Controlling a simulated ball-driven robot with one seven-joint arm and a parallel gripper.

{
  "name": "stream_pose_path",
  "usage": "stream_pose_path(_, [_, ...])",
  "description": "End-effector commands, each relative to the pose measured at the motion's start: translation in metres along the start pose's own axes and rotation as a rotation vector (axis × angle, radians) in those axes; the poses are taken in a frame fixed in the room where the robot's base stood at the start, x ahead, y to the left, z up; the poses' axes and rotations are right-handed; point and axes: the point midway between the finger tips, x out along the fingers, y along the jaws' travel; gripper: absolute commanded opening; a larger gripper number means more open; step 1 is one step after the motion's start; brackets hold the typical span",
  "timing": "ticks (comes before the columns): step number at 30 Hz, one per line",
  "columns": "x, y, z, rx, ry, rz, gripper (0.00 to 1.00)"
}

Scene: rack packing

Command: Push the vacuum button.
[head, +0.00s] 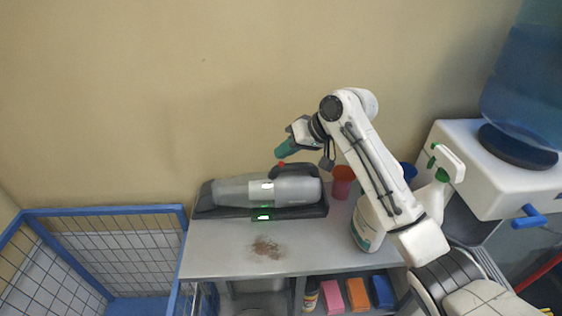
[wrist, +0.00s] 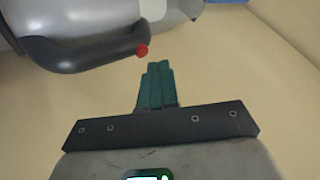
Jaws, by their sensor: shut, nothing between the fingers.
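The handheld vacuum (head: 235,190) lies on its dark base on the grey shelf top, with a green light showing on its front. Its red button (head: 281,164) is at the end of the dark handle. In the wrist view the red button (wrist: 142,50) sits at the tip of the handle (wrist: 85,55), just above and left of my fingertips. My gripper (head: 281,152) is shut and empty, with teal fingers pointing down and left close to the button. In the wrist view the shut fingers (wrist: 158,66) appear apart from the button by a small gap.
A red cup (head: 342,181) and a white spray bottle (head: 366,228) stand to the right of the vacuum. A water dispenser (head: 500,165) is at the far right. A blue-framed wire cage (head: 105,210) stands at left. A brown stain (head: 266,247) marks the shelf top.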

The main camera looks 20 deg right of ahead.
Motion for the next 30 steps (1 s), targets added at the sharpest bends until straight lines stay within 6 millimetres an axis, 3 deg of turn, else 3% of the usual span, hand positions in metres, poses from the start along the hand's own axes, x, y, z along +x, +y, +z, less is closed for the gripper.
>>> stream_pose_path(18, [-0.039,-0.029,-0.029,-0.001,0.0,0.0,0.0])
stream_pose_path(30, [-0.041,-0.03,-0.03,-0.001,0.0,0.0,0.0])
